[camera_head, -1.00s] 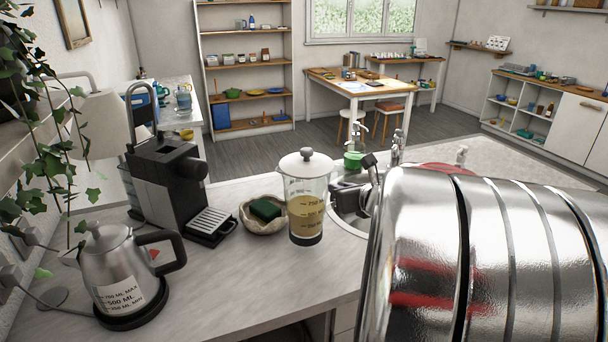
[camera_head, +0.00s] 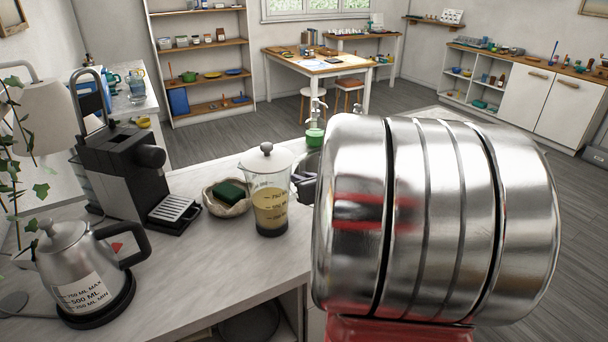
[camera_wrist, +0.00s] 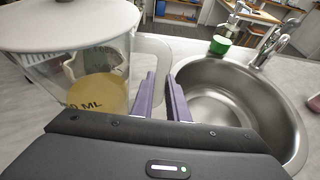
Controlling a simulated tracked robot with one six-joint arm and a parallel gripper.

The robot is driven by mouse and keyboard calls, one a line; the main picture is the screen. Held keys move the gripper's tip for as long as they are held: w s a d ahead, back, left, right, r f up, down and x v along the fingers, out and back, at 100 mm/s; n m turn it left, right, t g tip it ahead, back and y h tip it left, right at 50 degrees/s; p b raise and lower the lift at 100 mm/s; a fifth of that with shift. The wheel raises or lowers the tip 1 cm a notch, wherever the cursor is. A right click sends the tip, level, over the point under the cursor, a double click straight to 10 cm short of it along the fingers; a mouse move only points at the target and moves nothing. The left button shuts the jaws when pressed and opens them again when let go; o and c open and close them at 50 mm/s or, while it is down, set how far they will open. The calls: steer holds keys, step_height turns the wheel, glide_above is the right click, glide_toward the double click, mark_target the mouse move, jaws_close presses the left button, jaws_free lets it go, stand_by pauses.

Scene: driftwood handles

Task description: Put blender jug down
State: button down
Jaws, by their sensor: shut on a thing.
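The blender jug (camera_head: 270,207) is clear with a white lid and yellowish liquid. It stands upright at the counter's right part, beside the sink; I cannot tell whether its base touches the counter. In the wrist view the jug (camera_wrist: 98,92) fills the left side, and its pale handle (camera_wrist: 153,52) reaches between my fingers. My gripper (camera_wrist: 161,80) is shut on that handle, to the right of the jug's body. In the head view my silver arm hides most of the gripper.
A bowl with a green sponge (camera_head: 230,192) sits close left of the jug. A coffee machine (camera_head: 122,175) and a kettle (camera_head: 80,265) stand further left. The steel sink (camera_wrist: 235,100) lies right of the gripper. The counter front (camera_head: 215,265) is bare.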

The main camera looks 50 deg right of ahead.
steer(key=c, duration=1.7)
jaws_free()
steer(key=shift+f, duration=0.1)
steer(key=shift+s, duration=0.1)
steer(key=shift+v, duration=6.05)
